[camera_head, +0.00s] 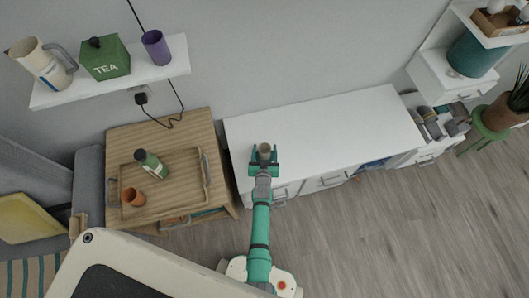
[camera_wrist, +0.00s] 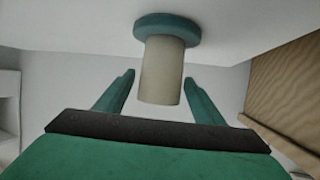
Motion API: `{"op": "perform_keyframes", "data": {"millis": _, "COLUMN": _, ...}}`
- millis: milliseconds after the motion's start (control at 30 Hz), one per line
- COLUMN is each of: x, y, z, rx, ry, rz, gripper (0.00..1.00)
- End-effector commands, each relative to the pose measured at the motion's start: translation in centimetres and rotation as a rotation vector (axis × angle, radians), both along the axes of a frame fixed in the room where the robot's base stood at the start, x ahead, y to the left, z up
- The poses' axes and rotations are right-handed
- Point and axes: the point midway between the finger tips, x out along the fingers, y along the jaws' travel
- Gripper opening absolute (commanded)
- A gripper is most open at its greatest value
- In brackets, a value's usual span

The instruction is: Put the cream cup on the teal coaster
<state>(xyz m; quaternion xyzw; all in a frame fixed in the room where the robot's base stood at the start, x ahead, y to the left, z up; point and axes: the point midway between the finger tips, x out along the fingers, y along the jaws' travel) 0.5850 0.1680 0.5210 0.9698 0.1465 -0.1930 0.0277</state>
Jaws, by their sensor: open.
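The cream cup (camera_head: 265,149) is on the white desk (camera_head: 330,125), near its left front part. In the wrist view, which appears upside down, the cup (camera_wrist: 162,70) stands upright with its base on the teal coaster (camera_wrist: 166,28). In the head view I cannot clearly tell the coaster from my teal gripper. My gripper (camera_head: 264,162) is open, its fingers on either side of the cup. In the wrist view, gaps show between the cup and both fingers of my gripper (camera_wrist: 159,80).
A wooden side table (camera_head: 189,129) with a tray (camera_head: 178,197), a green bottle (camera_head: 150,164) and an orange cup (camera_head: 133,196) stands left of the desk. A shelf (camera_head: 120,79) hangs above it. The desk right of my gripper is clear.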

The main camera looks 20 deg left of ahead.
Motion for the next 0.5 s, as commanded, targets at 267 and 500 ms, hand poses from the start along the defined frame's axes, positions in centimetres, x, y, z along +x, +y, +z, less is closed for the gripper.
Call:
{"op": "perform_keyframes", "data": {"millis": 267, "x": -2.4, "y": -0.7, "z": 1.1, "rx": 0.0, "ry": 0.001, "rz": 0.001, "gripper": 0.63}}
{"op": "perform_keyframes", "data": {"millis": 500, "x": -6.2, "y": -1.9, "z": 2.7, "rx": -0.001, "ry": 0.002, "rz": 0.0, "gripper": 0.63}}
